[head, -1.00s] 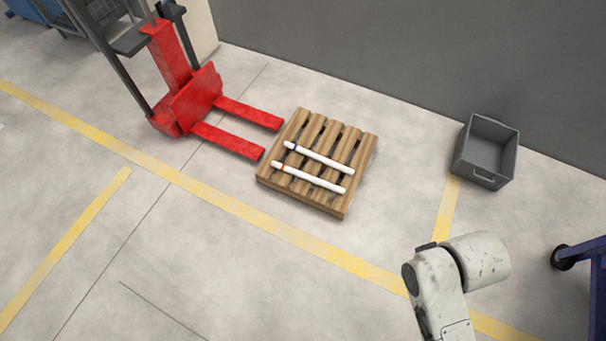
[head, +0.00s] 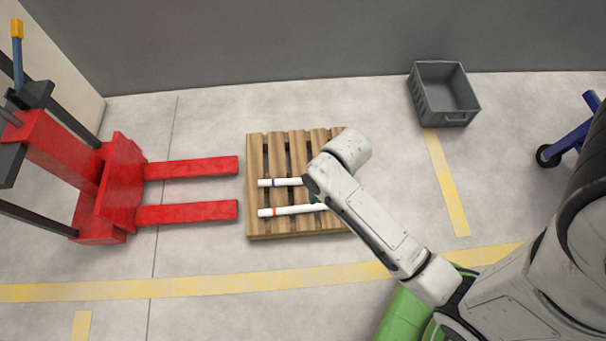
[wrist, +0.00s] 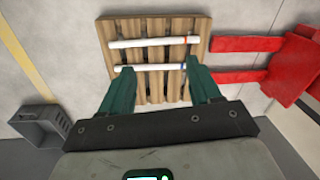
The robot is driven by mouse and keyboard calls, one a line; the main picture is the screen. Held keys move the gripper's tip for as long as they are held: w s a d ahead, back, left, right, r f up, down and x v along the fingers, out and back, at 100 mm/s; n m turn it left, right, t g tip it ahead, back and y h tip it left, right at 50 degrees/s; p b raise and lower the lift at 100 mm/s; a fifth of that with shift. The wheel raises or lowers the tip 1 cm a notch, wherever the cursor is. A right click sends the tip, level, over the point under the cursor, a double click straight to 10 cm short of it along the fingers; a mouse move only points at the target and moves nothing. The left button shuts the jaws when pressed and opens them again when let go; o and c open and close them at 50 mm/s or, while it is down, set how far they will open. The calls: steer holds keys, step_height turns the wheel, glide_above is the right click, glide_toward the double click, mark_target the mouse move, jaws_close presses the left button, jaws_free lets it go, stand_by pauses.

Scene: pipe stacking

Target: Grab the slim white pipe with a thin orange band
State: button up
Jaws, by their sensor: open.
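The slim white pipe with a thin orange band (head: 291,210) lies on the wooden pallet (head: 258,233), its band near the left end. In the wrist view this pipe (wrist: 150,42) is the farther one, its band at the right. A second white pipe with a blue band (head: 279,182) lies roughly parallel to it; it is nearer in the wrist view (wrist: 150,68). My gripper (wrist: 159,67) is open and empty over the pallet, its green fingers spread on the near side of the blue-banded pipe. In the head view my arm hides most of the gripper and the pipes' right parts.
A red pallet stacker (head: 122,185) stands left, its forks pointing at the pallet with a small gap. A grey crate (head: 445,97) sits at the back right near the wall. A blue wheeled frame (head: 572,143) is at the far right. Floor around the pallet is clear.

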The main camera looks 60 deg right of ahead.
steer(key=w+d+f+m+y+b, duration=0.15)
steer(key=f+m+b, duration=0.3)
steer(key=f, duration=0.45)
steer(key=w+d+f+m+h+b, duration=0.1)
steer(key=w+d+f+m+b, duration=0.25)
steer(key=f+b, duration=0.4)
steer(key=m+t+y+b, duration=0.2)
steer(key=m+b, duration=0.7)
steer(key=m, duration=0.3)
glide_toward(307, 207)
steer(key=b+x, duration=0.3)
steer(key=x, duration=0.1)
steer(key=shift+w+a+f+b, duration=0.15)
steer(key=shift+f+b, duration=0.15)
steer(key=shift+f, duration=0.05)
steer(key=shift+h, duration=0.25)
steer(key=b+x, duration=0.4)
steer(key=x, duration=0.1)
jaws_close()
